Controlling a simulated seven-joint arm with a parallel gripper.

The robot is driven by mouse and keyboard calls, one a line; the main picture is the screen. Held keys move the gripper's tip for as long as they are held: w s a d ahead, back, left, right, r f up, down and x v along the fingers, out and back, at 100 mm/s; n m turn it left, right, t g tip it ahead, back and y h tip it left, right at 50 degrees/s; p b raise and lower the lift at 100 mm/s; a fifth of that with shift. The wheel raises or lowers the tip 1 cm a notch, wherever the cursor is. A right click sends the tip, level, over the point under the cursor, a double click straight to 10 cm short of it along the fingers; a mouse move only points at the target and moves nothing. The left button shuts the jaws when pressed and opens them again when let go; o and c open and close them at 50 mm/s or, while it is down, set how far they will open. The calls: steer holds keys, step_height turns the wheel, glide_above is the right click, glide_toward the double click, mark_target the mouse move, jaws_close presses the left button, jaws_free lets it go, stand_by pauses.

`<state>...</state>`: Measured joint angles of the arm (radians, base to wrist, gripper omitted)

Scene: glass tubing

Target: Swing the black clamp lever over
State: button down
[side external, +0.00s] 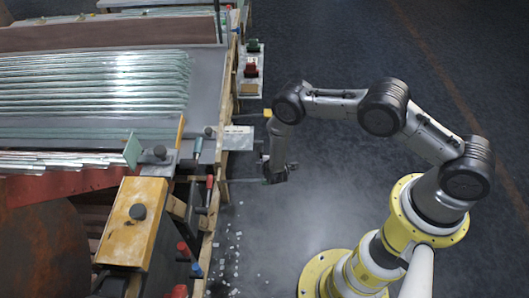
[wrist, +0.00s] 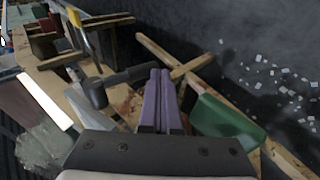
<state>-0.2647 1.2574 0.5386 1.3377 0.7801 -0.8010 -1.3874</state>
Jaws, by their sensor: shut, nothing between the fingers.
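My gripper (side external: 268,176) is at the right edge of the bench in the side view, low and pointing down. In the wrist view its two purple fingers (wrist: 157,98) lie together, shut with nothing between them. A black lever-like bar (wrist: 128,76) with a round black knob (wrist: 95,92) lies just left of the fingers in the wrist view, apart from them as far as I can see. I take it for the clamp lever. Which of the black knobs in the side view belongs to it, I cannot tell.
Stacked glass tubing (side external: 95,85) fills the bench at left. A yellow block (side external: 133,222) and red-handled clamps stand along the edge. In the wrist view a green block (wrist: 225,122) is right of my fingers and wooden slats cross ahead. White shards (side external: 232,240) litter the open floor.

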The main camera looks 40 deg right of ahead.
steer(key=v, duration=1.4)
steer(key=shift+f, duration=0.1)
